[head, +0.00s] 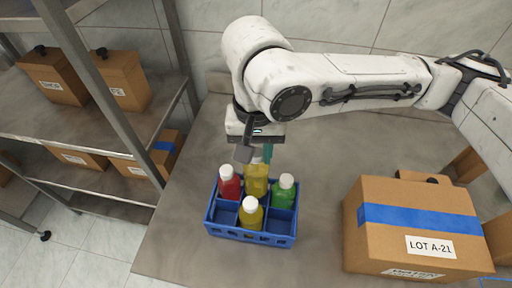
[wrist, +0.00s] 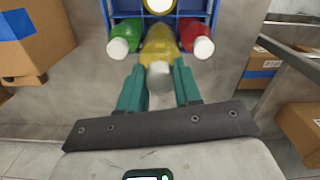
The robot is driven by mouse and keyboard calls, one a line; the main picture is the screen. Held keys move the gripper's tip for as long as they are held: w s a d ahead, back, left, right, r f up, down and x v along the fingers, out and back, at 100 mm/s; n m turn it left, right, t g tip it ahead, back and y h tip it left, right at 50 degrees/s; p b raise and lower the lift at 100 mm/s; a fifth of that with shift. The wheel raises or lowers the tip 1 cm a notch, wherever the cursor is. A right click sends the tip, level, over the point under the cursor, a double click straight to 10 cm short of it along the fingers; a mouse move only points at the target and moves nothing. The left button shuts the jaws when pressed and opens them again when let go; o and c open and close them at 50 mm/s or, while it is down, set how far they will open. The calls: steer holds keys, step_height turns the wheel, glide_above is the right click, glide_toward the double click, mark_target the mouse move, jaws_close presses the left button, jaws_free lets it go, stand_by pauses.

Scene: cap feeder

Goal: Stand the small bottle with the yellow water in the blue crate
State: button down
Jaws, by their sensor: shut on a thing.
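The blue crate (head: 232,233) stands on the table, its compartments partly filled. My gripper (head: 256,155) is above its back middle compartment, pointing down. It is shut on a bottle with yellow water (head: 256,181), held upright between a red and a green bottle. The gripper hides this bottle's cap in the head view. In the wrist view the white cap (wrist: 158,75) shows between the teal fingers. The bottle's lower end is hidden, so I cannot tell whether it touches the crate floor. Another yellow bottle (head: 251,217) with a white cap stands in the front middle compartment.
A red bottle (head: 229,184) stands back left in the crate and a green one (head: 284,193) back right. The front corner compartments look empty. A cardboard box (head: 410,235) with blue tape stands to the right. A metal shelf (head: 110,130) with boxes is at left.

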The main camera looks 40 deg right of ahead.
mark_target(256, 170)
steer(key=shift+f+b, duration=0.35)
steer(key=shift+f, duration=0.45)
steer(key=shift+f+b, duration=1.45)
steer(key=shift+f, duration=0.95)
steer(key=shift+f+b, duration=0.55)
steer(key=shift+f, duration=0.3)
steer(key=c, duration=0.7)
jaws_free()
steer(key=shift+c, duration=0.4)
